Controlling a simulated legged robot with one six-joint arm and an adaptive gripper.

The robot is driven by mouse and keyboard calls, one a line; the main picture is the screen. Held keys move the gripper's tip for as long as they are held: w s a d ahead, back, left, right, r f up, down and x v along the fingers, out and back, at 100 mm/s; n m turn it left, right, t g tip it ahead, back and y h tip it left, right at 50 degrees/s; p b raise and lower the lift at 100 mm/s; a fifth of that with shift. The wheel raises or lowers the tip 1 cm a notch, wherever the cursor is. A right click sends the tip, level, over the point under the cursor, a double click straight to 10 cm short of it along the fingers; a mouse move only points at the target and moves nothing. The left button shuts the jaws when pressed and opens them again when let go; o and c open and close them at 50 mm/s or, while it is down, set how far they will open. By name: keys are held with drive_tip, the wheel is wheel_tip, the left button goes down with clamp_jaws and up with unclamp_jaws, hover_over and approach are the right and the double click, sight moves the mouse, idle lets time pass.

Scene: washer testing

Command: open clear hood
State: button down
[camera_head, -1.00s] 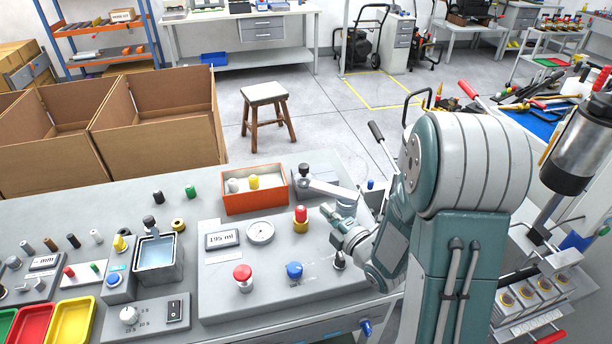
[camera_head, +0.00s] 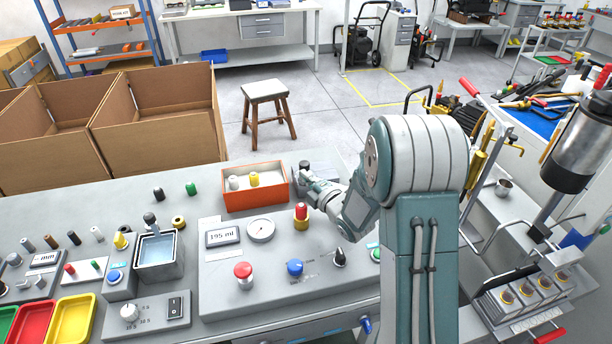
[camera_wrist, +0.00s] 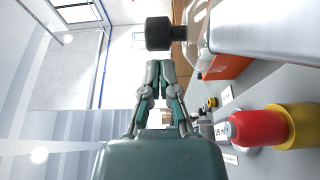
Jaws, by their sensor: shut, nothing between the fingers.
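The clear hood shows in the wrist view as a curved see-through piece (camera_wrist: 198,28) joined to a black knob (camera_wrist: 165,33). In the head view the black knob (camera_head: 305,166) stands at the back of the grey console, beside the orange bin, and the hood itself is mostly hidden behind my gripper. My gripper (camera_head: 305,182) is at the knob in the head view. In the wrist view my gripper (camera_wrist: 153,68) has its fingers together and empty, with the tips close to the knob. I cannot tell whether they touch it.
A red and yellow button (camera_head: 301,217) stands just in front of my gripper. The orange bin (camera_head: 228,200) with white and yellow parts is to the left. The console (camera_head: 215,285) also carries a gauge (camera_head: 260,230), a display (camera_head: 222,237) and a red button (camera_head: 244,273).

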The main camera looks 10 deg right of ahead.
sight(313, 170)
drive_tip(key=shift+w+d, duration=0.15)
drive_tip(key=shift+w, duration=0.1)
drive_tip(key=shift+w+h, duration=0.1)
drive_tip(key=shift+h, duration=0.2)
drive_tip(key=shift+w+d+m+t+h, duration=0.25)
drive_tip(key=shift+w+m+h, duration=0.3)
drive_tip(key=shift+h, duration=0.2)
drive_tip(key=shift+w+d+m+t+h, duration=0.25)
drive_tip(key=shift+w+m+h, duration=0.15)
drive_tip(key=shift+m+h, duration=0.3)
drive_tip(key=w+m+h, duration=0.1)
drive_tip(key=d+m+h, duration=0.1)
drive_tip(key=h, duration=0.1)
drive_tip(key=shift+w+d+h, duration=0.15)
drive_tip(key=shift+w+h, duration=0.1)
drive_tip(key=shift+w, duration=0.1)
drive_tip(key=shift+w+d+m+h, duration=0.25)
drive_tip(key=shift+m+h, duration=0.15)
drive_tip(key=shift+h, duration=0.15)
drive_tip(key=shift+w+d+m+h, duration=0.25)
drive_tip(key=shift+m+h, duration=0.1)
drive_tip(key=shift+h, duration=0.2)
drive_tip(key=shift+w+d, duration=0.4)
drive_tip(key=shift+d, duration=0.35)
drive_tip(key=shift+s, duration=0.1)
